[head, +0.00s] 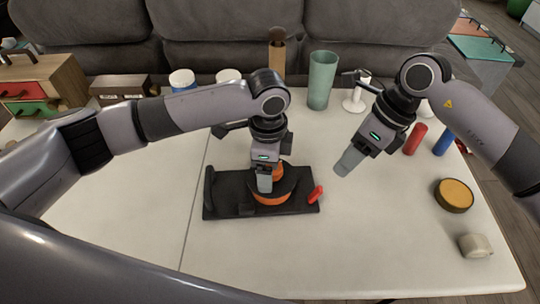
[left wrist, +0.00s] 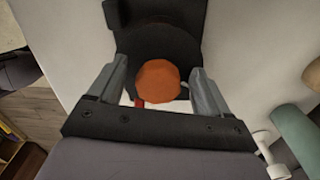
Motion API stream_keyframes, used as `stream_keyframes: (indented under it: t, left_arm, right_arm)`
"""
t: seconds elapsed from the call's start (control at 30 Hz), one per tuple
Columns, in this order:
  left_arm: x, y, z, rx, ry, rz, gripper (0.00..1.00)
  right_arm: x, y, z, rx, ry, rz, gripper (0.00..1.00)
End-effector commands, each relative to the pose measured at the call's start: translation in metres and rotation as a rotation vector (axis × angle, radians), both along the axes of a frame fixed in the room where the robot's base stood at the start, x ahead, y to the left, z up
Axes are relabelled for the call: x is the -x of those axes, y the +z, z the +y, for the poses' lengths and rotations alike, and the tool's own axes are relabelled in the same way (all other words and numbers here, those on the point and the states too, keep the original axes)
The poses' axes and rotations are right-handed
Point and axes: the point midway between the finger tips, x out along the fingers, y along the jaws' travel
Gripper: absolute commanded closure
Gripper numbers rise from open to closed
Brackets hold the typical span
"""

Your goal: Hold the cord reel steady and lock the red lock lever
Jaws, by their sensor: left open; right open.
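The cord reel (head: 272,192) is an orange and black round piece on a black base (head: 232,206) on the white table. Its orange knob shows in the left wrist view (left wrist: 158,82). My left gripper (head: 264,182) is over the reel, pointing down. In the left wrist view its open fingers (left wrist: 160,92) stand on either side of the orange knob; contact is not clear. The red lock lever (head: 316,194) sticks out at the base's right end, angled up. My right gripper (head: 347,163) is open and empty above the table, to the right of and behind the lever.
A green cup (head: 321,80) and a white stand (head: 355,98) are at the back. Red (head: 415,139) and blue (head: 443,141) cylinders, a yellow-topped disc (head: 454,195) and a beige block (head: 475,245) lie at right. The table front is clear.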

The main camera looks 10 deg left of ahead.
Motion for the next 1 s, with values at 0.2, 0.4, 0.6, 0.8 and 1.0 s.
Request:
stream_keyframes:
  t: [0.2, 0.4, 0.6, 0.8, 1.0]
  left_arm:
    - [0.0, -0.003, 0.0, 0.0, -0.001, 0.001, 0.22]
    - [0.0, -0.002, 0.0, 0.0, -0.001, 0.001, 0.61]
    - [0.0, -0.002, 0.0, 0.0, -0.001, 0.001, 0.98]
    - [0.0, -0.002, 0.0, 0.0, -0.001, 0.0, 0.98]
    - [0.0, -0.002, 0.0, 0.001, -0.001, 0.0, 0.98]
  right_arm:
    - [0.0, 0.0, 0.0, 0.0, 0.0, 0.0, 0.57]
    - [0.0, 0.0, 0.0, -0.001, 0.0, 0.0, 0.57]
    - [0.0, 0.0, 0.0, 0.0, 0.0, 0.0, 0.83]
    - [-0.001, -0.001, -0.001, -0.005, 0.005, 0.003, 1.0]
    - [-0.009, -0.009, -0.014, -0.058, 0.074, 0.035, 1.0]
